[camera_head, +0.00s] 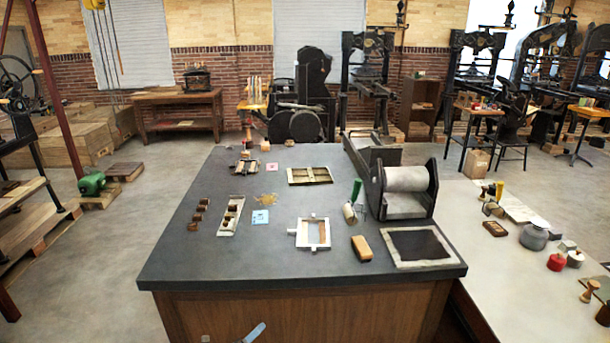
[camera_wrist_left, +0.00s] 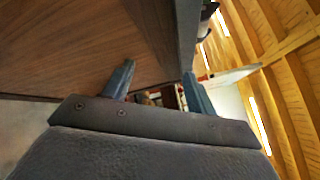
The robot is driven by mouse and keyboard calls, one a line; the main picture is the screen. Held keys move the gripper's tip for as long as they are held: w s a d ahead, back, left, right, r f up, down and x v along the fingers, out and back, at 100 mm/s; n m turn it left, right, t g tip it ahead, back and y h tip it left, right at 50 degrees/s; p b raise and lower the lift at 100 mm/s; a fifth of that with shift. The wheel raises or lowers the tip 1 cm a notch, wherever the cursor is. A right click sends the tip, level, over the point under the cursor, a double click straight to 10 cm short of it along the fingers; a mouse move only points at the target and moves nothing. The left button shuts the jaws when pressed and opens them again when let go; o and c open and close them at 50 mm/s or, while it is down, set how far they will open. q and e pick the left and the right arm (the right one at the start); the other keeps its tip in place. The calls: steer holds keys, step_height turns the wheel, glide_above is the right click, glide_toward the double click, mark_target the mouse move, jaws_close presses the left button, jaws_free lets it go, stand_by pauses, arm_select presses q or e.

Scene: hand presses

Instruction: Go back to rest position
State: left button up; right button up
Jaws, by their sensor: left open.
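My left gripper (camera_head: 233,332) shows only partly at the bottom edge of the head view, low in front of the wooden side of the work table (camera_head: 300,312). Its two blue-grey fingers stand apart, with nothing seen between them. In the left wrist view the open gripper (camera_wrist_left: 159,70) points along the brown wood panel (camera_wrist_left: 75,45), below the table's dark edge. The right gripper is not in either view.
The grey tabletop (camera_head: 270,240) holds a roller press (camera_head: 408,180), a white frame (camera_head: 297,233), a wooden block (camera_head: 361,248), a dark framed plate (camera_head: 420,246) and small pieces. A lighter table (camera_head: 510,290) adjoins at right.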

arm_select(q)
steer(key=s+a+f+n+g+y, duration=0.1)
steer(key=s+a+f+n+y, duration=0.15)
steer(key=s+f+n, duration=0.55)
steer(key=s+a+f+n+g+y+b, duration=0.15)
steer(key=f+n+y, duration=0.3)
steer(key=f, duration=0.65)
steer(key=s+a+f+n+g+y+p, duration=0.1)
steer(key=s+a+f+n+y, duration=0.2)
steer(key=s+f+n, duration=0.5)
steer(key=s+d+f+n+g, duration=0.1)
steer(key=s+f+n+g, duration=0.3)
steer(key=s+f, duration=0.5)
steer(key=s+d+f+n+g+b, duration=0.1)
steer(key=s+f+n+g, duration=0.4)
steer(key=s+f, duration=0.5)
steer(key=shift+s+d+f+y, duration=0.25)
steer(key=shift+s+d+y, duration=0.15)
steer(key=shift+s, duration=3.2)
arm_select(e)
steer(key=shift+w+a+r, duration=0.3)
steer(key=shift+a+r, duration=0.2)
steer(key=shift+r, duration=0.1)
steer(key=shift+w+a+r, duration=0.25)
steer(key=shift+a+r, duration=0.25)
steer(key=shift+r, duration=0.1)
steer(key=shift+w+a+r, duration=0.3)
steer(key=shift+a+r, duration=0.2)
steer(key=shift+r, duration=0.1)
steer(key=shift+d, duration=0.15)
